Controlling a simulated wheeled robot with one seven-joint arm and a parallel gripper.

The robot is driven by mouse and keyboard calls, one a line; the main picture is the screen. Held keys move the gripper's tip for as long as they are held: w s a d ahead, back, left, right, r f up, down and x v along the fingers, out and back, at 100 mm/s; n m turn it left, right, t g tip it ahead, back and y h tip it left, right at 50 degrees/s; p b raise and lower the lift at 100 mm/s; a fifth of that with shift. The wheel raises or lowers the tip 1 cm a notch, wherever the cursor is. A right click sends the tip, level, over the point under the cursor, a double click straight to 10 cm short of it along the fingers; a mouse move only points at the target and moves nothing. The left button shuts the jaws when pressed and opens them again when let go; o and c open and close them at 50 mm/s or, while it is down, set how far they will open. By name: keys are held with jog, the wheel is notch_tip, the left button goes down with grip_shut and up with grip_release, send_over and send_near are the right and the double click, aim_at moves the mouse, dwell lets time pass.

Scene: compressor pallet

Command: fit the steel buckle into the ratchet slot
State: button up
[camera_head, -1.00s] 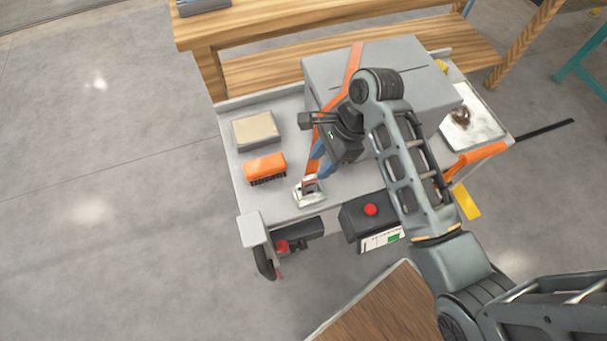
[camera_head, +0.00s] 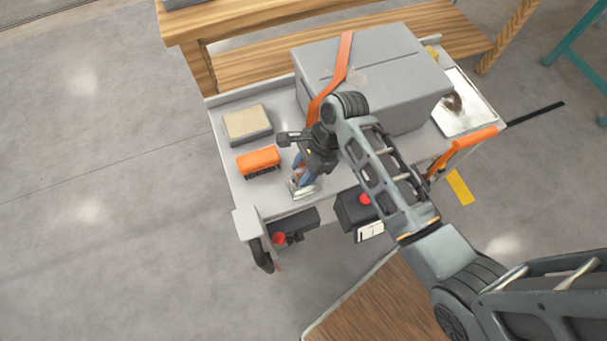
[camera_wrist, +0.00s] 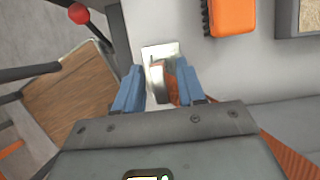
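The silver ratchet (camera_head: 303,190) lies near the front edge of the grey cart top. It also shows in the wrist view as a shiny metal plate (camera_wrist: 160,52). My gripper (camera_head: 301,176) is low over it, its blue fingertips pointing down close to the metal. In the wrist view the two blue fingers of my gripper (camera_wrist: 160,76) stand apart, with an orange and metal piece (camera_wrist: 168,88) between them. Whether they grip it is unclear. The orange strap (camera_head: 345,55) crosses the grey box and runs down behind my gripper. The steel buckle cannot be told apart from the ratchet.
The grey box (camera_head: 400,70) fills the cart's right part. An orange brush (camera_head: 258,160) and a tan block (camera_head: 247,124) lie left of my gripper. A dark unit with a red button (camera_head: 365,198) is at the cart's front. A wooden bench (camera_head: 240,25) stands behind.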

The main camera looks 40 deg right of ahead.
grip_shut()
dwell(0.3)
